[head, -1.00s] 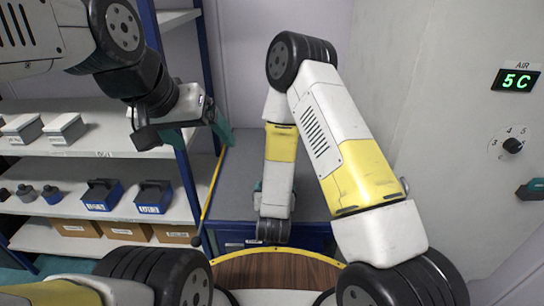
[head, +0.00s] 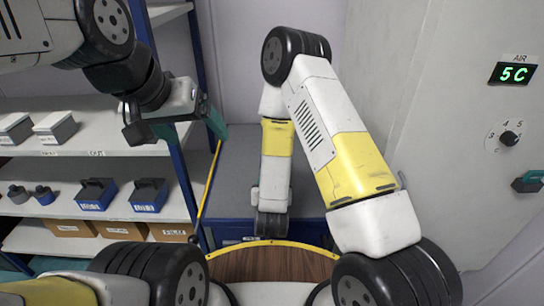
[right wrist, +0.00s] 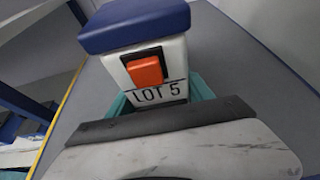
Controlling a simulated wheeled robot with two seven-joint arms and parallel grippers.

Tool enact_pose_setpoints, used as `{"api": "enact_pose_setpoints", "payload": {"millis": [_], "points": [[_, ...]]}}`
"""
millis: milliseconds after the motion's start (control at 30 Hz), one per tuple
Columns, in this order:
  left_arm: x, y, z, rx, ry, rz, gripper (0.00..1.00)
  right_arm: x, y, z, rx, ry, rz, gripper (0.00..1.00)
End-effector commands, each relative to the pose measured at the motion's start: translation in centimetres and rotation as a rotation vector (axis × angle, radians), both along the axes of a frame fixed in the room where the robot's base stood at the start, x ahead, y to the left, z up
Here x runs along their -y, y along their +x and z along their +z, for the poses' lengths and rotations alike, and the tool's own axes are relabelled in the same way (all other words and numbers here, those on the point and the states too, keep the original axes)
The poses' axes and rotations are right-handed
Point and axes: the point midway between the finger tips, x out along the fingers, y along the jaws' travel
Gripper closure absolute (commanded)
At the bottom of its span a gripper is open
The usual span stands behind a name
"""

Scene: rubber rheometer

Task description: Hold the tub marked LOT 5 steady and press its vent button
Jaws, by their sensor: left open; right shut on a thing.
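The tub marked LOT 5 (right wrist: 150,55) shows in the right wrist view, with a white body, a blue lid (right wrist: 135,22) and black lettering. Its orange vent button (right wrist: 146,70) sits in a black frame on the near face, above the lettering. My right gripper (right wrist: 162,98) is shut on the tub, with teal finger parts at both sides of its lower body. In the head view the tub and right gripper are hidden. My left gripper (head: 176,126) is open and empty, in front of the shelving at upper left. The tub does not appear near it.
The shelf unit (head: 80,138) at left holds white boxes (head: 54,127), blue caddies (head: 149,195) and cardboard boxes. A grey-topped blue bench (head: 230,190) stands behind my right arm. The right wall carries an AIR display (head: 514,73) reading 5C and a dial (head: 508,139).

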Motion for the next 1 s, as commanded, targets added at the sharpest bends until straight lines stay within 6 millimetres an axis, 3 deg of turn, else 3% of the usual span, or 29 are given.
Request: {"api": "enact_pose_setpoints", "payload": {"millis": [967,1000], "points": [[0.00,0.00,0.00,0.000,0.000,0.000,0.15,-0.02,0.01,0.02,0.001,0.000,0.000,1.00],[0.00,0.00,0.00,0.000,0.000,0.000,0.23,-0.02,0.01,0.02,0.001,0.000,0.000,1.00]]}}
